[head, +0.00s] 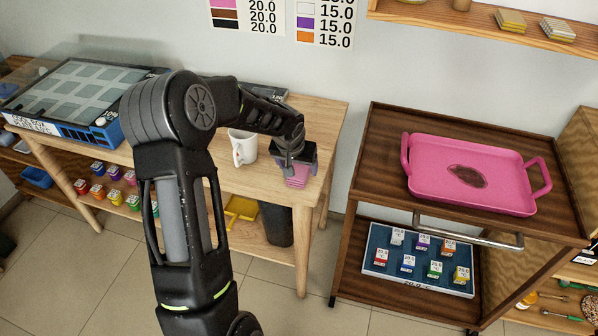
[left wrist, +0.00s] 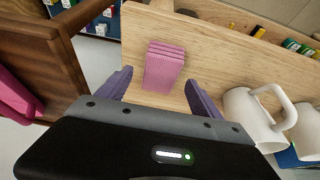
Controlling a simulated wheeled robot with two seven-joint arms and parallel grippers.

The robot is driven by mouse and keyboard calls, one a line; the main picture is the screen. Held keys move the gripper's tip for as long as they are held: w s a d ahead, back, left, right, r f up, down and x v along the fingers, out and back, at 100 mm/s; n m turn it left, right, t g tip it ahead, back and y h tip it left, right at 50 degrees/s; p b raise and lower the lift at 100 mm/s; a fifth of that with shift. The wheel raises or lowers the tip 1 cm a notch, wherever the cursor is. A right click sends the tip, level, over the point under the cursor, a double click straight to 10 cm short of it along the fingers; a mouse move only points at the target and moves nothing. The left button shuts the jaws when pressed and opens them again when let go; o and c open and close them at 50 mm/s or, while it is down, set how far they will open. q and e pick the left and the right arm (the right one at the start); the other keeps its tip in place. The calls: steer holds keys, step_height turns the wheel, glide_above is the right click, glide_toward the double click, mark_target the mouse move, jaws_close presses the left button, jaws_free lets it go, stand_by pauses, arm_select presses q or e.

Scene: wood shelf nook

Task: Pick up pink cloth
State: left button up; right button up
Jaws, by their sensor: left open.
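The pink cloth (left wrist: 163,68) is a folded, striped stack lying on the wooden table, in the left wrist view between and just beyond my left gripper's fingers. In the head view the cloth (head: 297,177) shows partly below my left gripper (head: 291,160), near the table's right end. My left gripper (left wrist: 160,92) is open, its two purple fingers apart on either side of the cloth's near end. Whether they touch it cannot be told. My right gripper is not in view.
A white mug (head: 243,148) stands left of the gripper on the wooden table (head: 322,120). A second white mug (left wrist: 307,130) shows in the left wrist view. A brown cart (head: 385,120) with a pink tray (head: 440,165) stands to the right. A blue-framed box (head: 75,95) sits at left.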

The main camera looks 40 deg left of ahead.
mark_target(298, 172)
arm_select(q)
steer(key=shift+x, duration=1)
steer(key=c, duration=1.4)
steer(key=shift+r, duration=0.15)
step_height(298, 172, up, 10)
steer(key=shift+b, duration=0.45)
